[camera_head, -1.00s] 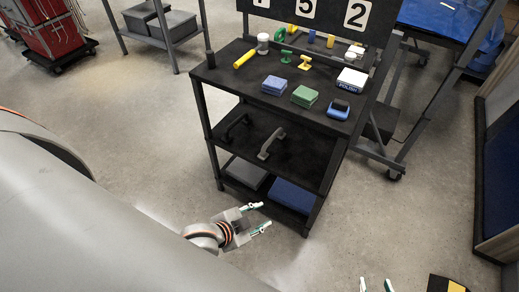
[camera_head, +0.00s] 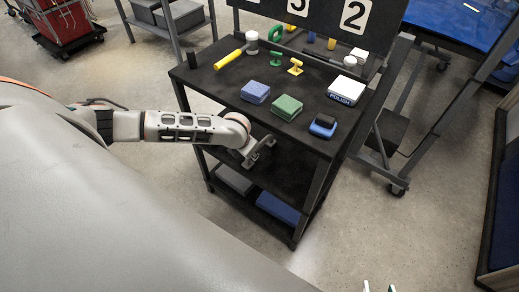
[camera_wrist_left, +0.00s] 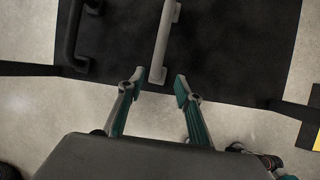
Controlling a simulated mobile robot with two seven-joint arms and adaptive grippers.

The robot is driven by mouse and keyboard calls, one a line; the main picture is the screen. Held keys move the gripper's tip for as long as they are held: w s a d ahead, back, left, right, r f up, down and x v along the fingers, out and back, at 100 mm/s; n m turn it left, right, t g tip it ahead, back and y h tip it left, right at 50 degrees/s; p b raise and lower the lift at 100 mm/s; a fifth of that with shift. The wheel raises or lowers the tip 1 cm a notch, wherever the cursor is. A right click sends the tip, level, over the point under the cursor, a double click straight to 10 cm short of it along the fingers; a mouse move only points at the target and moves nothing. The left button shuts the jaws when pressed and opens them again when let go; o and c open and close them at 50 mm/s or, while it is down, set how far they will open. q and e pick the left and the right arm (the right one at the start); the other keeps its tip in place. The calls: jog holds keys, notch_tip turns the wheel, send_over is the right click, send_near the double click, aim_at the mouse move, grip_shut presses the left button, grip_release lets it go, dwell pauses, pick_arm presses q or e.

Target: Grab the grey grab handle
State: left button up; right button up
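The grey grab handle (camera_wrist_left: 164,38) lies on the dark middle shelf of the cart. In the left wrist view its near end sits between and just ahead of the fingertips of my left gripper (camera_wrist_left: 156,87). The left gripper is open, with a gap on both sides of the handle, and holds nothing. In the head view my left arm reaches in over the middle shelf; its wrist hides much of that area. Only the fingertips of my right gripper (camera_head: 378,287) show at the bottom edge; they are apart with nothing seen between them.
A black handle (camera_wrist_left: 73,38) lies left of the grey one on the same shelf. The top shelf above carries a blue block (camera_head: 255,92), a green block (camera_head: 286,107), a white polish box (camera_head: 346,90) and several tools. Floor in front of the cart is clear.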

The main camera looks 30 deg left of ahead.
pick_arm(q)
jog(key=shift+w+a+f+b, duration=0.2)
jog(key=shift+w+a+f, duration=0.05)
jog(key=shift+f, duration=0.35)
jog(key=shift+w+a+f+b, duration=0.2)
jog(key=shift+w+a+f, duration=0.05)
jog(key=shift+f, duration=0.3)
jog(key=b+x, duration=0.2)
jog(key=x, duration=0.3)
jog(key=shift+w, duration=0.15)
jog(key=shift+w+f, duration=0.15)
grip_shut()
pick_arm(e)
jog(key=shift+w+d+f, duration=0.15)
jog(key=shift+f, duration=0.3)
jog(key=shift+w+d+f, duration=0.1)
jog(key=shift+d+f, duration=0.05)
jog(key=shift+f, duration=0.25)
